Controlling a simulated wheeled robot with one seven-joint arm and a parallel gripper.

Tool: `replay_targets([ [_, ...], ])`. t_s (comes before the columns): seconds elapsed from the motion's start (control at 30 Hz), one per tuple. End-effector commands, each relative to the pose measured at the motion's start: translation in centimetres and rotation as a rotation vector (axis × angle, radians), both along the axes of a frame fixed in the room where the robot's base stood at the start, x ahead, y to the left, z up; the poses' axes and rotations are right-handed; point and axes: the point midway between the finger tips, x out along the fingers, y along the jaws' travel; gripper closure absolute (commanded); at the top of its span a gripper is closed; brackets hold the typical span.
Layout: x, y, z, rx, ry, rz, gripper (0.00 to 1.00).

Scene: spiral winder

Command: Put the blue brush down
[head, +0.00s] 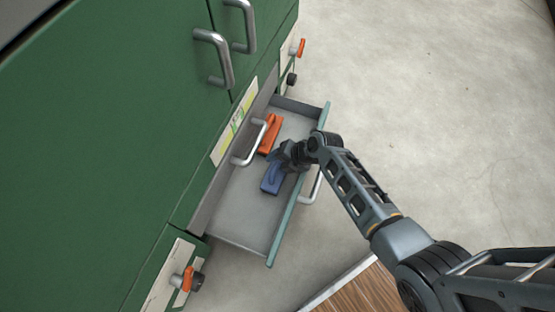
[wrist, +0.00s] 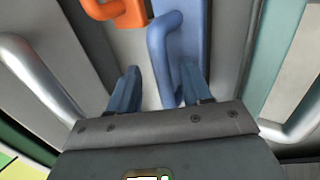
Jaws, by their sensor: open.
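The blue brush (head: 272,178) lies in the open drawer (head: 240,222). In the wrist view the blue brush (wrist: 184,40) is just ahead of my gripper, with its looped handle reaching back between the fingers. My gripper (head: 285,162) is over the drawer beside the brush. In the wrist view my gripper (wrist: 160,77) is open, one finger on each side of the handle end. The right finger looks very close to the handle; I cannot tell whether they touch.
An orange brush (head: 270,134) lies in the drawer beyond the blue one. The drawer's front panel (head: 293,205) has a metal handle (head: 312,189). Another metal handle (head: 252,143) stands on the green cabinet (head: 110,130) side. The drawer's near end is clear.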

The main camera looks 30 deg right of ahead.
Motion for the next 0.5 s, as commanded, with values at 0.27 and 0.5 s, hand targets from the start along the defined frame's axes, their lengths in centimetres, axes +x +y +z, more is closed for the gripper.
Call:
replay_targets([
  [0.27,-2.7,-1.9,5.3,-0.001,-0.001,-0.002,0.51],
  [0.5,-4.4,-3.2,8.2,0.0,0.0,-0.001,0.51],
])
